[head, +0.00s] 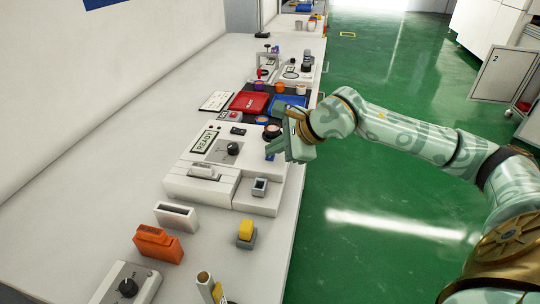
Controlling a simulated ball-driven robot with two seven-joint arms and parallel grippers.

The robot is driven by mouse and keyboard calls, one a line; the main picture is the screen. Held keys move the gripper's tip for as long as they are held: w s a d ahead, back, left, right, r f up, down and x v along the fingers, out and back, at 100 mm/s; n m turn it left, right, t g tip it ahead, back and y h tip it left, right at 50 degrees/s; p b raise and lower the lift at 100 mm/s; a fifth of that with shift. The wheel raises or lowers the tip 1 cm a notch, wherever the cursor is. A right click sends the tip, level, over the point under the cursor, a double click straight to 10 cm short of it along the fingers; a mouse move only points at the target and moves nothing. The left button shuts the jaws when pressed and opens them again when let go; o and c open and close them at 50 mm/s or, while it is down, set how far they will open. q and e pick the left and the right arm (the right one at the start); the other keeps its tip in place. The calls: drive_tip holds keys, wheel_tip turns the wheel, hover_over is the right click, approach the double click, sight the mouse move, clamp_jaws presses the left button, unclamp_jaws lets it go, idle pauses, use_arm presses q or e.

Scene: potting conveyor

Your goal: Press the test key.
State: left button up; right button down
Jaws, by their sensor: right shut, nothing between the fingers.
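A white tester unit (203,160) stands on the bench, with a display that reads READY (206,140) and a black knob (233,149). On its front right part is a small grey block with a dark top (260,186), which looks like the test key; no label on it is legible. My right gripper (271,153) is shut and empty. It hangs over the unit's right edge, behind the block in the picture and apart from it. My left gripper is not in view.
A red tray (249,103) and a blue tray (289,101) lie farther back. Nearer are an orange block (158,243), a white slotted box (177,216), a yellow-topped grey piece (246,231) and another knob box (127,284). The bench's left side is clear.

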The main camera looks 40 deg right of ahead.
idle(0.5)
use_arm(q)
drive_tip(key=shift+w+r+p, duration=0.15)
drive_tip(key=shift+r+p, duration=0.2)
drive_tip(key=shift+p, duration=0.05)
use_arm(e)
drive_tip(key=shift+r, duration=0.7)
